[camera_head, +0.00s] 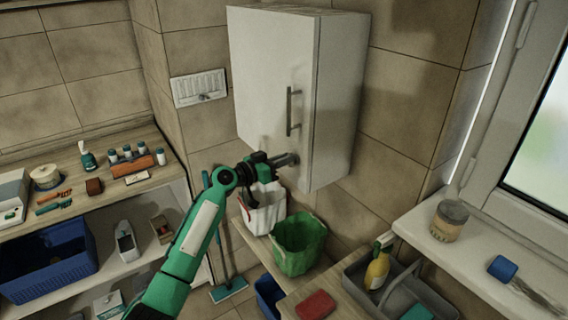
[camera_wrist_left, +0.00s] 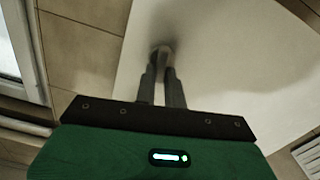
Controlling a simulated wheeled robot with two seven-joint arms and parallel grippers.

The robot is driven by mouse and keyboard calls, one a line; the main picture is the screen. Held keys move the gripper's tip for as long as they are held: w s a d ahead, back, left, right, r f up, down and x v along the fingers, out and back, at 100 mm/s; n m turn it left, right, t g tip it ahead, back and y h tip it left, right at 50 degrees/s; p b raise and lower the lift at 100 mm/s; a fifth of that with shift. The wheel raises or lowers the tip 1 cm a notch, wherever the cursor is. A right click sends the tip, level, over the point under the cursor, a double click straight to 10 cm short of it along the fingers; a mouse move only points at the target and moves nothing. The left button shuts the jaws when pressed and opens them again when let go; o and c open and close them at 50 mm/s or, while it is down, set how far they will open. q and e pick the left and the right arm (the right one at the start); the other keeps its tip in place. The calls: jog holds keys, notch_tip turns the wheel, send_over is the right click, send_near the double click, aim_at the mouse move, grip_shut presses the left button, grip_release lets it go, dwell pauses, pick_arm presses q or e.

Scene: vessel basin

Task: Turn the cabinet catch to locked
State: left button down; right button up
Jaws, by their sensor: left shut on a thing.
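The white wall cabinet (camera_head: 275,75) hangs on the tiled wall, its door shut, with a vertical bar handle (camera_head: 290,110). The catch (camera_head: 294,159) is a small metal piece low on the cabinet door, near its right edge; it also shows in the left wrist view (camera_wrist_left: 162,50). My left gripper (camera_head: 288,160) reaches it from the left, below the handle. In the left wrist view its two fingers (camera_wrist_left: 162,72) are closed around the catch at their tips. The fingers partly hide the catch, so I cannot tell which way it points. My right gripper is not in view.
A white bin (camera_head: 262,210) and a green bin (camera_head: 299,245) stand below the cabinet. A shelf with a blue basket (camera_head: 45,262) is at left. A windowsill (camera_head: 455,262) with a jar (camera_head: 449,221) is at right. A vent (camera_head: 199,88) is on the wall.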

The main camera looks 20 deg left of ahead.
pick_arm(q)
jog(key=n, duration=1)
jog(key=f+n, duration=0.1)
jog(key=n, duration=0.4)
jog(key=shift+w+a+n, duration=0.3)
jog(key=shift+a, duration=0.05)
jog(key=shift+f, duration=0.1)
jog(key=c, duration=1.5)
grip_release()
